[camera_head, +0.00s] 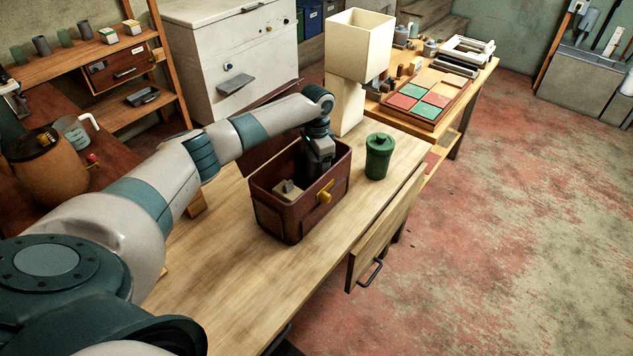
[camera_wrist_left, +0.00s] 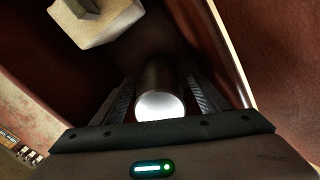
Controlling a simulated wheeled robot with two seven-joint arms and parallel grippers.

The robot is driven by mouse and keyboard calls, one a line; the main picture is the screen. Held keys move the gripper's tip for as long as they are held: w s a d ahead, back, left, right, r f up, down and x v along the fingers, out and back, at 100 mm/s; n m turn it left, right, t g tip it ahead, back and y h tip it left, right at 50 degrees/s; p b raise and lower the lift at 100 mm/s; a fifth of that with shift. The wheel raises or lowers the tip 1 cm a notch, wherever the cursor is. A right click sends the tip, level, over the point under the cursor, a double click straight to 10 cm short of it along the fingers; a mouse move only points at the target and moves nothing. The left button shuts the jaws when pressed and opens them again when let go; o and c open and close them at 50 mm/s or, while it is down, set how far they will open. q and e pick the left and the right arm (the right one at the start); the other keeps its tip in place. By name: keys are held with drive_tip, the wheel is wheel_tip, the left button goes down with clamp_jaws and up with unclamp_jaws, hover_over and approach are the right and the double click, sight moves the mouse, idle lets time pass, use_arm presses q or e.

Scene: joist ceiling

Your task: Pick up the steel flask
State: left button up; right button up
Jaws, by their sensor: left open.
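The steel flask (camera_wrist_left: 160,104) shows in the left wrist view as a dark, shiny cylinder with a bright round end facing the camera. It is inside a dark red-brown box (camera_head: 276,216) on the wooden bench. My left gripper (camera_head: 319,160) reaches down into this box at its far right part. In the wrist view its two fingers (camera_wrist_left: 160,86) are open, one on each side of the flask. I cannot tell whether they touch it. In the head view the flask is hidden by the gripper and the box walls. My right gripper is not in view.
A beige block-like object (camera_head: 287,190) lies in the box, left of the gripper. A green lidded canister (camera_head: 379,157) stands right of the box, and a tall cream stand (camera_head: 358,50) behind. The bench's near left is clear.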

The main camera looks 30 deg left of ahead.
use_arm(q)
drive_tip(key=shift+f, duration=0.3)
drive_tip(key=c, duration=1.4)
drive_tip(key=shift+o, duration=0.2)
drive_tip(key=shift+r, duration=0.1)
wheel_tip(320, 180, up, 10)
drive_tip(key=p, duration=1)
